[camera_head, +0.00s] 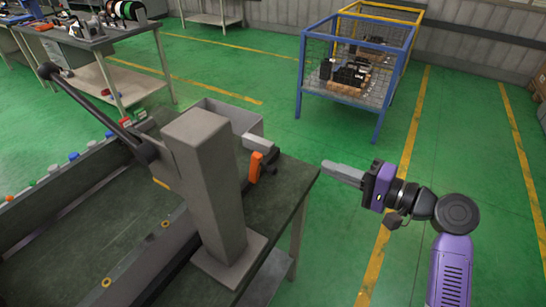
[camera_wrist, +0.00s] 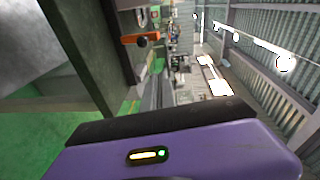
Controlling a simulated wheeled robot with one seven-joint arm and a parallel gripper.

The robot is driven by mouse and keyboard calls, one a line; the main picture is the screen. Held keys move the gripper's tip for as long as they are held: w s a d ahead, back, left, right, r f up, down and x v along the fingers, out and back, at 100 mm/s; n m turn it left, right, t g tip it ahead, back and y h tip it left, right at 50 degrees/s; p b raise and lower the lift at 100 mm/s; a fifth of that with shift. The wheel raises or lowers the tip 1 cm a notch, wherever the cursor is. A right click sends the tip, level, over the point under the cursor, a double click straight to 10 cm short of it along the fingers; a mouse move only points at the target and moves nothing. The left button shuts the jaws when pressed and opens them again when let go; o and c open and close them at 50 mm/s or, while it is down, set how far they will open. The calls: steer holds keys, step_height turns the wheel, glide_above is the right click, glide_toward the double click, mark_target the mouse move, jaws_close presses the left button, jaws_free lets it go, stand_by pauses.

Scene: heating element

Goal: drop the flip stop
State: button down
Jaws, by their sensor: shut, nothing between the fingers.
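An orange lever (camera_head: 255,167), which looks like the flip stop, stands roughly upright beside the grey post of the machine on the bench. It also shows in the wrist view as an orange bar (camera_wrist: 140,39) with a dark round knob. My gripper (camera_head: 330,171) is shut and empty. It points left toward the lever, out past the bench's right edge, with a clear gap between them. In the wrist view my purple gripper housing fills the bottom, and the fingertips cannot be made out.
A tall grey post (camera_head: 208,190) stands left of the lever, with a long black handle (camera_head: 95,110) rising behind it. The dark bench top (camera_head: 285,185) ends just left of my gripper. A blue wire cage (camera_head: 345,70) stands behind. Green floor at right is free.

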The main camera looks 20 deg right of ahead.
steer(key=shift+s+a+f+g+y, duration=0.2)
steer(key=shift+s+a+g+y, duration=0.2)
steer(key=shift+a, duration=0.2)
steer(key=shift+s+a+f+g+y, duration=0.2)
steer(key=shift+s+a+g+y, duration=0.15)
steer(key=shift+a, duration=0.25)
